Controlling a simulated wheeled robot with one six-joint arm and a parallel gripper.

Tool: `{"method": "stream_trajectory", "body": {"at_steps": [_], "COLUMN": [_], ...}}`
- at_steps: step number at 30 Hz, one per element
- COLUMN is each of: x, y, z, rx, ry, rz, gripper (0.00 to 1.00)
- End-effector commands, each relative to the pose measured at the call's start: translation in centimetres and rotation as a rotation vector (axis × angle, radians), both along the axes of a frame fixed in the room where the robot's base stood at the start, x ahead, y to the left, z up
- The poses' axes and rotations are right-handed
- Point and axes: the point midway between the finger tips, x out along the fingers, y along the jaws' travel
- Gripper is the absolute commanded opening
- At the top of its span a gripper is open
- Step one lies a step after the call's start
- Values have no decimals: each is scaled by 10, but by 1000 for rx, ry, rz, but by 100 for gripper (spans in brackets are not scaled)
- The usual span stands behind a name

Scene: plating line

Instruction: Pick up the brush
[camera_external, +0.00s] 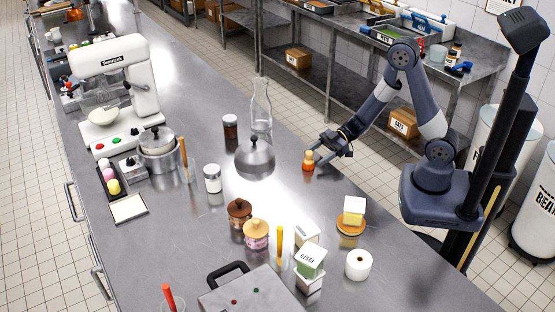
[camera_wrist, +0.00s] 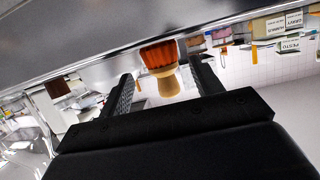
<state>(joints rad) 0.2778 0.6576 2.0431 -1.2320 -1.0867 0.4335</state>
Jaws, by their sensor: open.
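The brush (camera_external: 308,163) stands upright on the steel counter (camera_external: 207,276), orange bristles down and tan wooden handle up. In the wrist view, which is upside down, the brush (camera_wrist: 164,66) appears between my two fingers, with clear gaps on both sides. My gripper (camera_external: 319,154) is open and low over the counter, reaching in from the right with its fingertips close to the brush. In the wrist view, my gripper (camera_wrist: 161,72) holds nothing. I cannot tell exactly how far the brush lies between the fingers.
A silver dome (camera_external: 255,160) and a glass chimney (camera_external: 261,108) stand left of the brush. The counter right around the brush is clear.

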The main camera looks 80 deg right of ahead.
Motion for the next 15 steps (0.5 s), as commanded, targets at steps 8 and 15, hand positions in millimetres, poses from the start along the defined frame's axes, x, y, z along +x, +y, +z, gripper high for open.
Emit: {"method": "stream_trajectory", "body": {"at_steps": [8,15], "x": [13,35], "y": [16,40], "z": [-4,-12], "rx": [1,0], "ry": [1,2], "rz": [3,4], "gripper": [62,62]}}
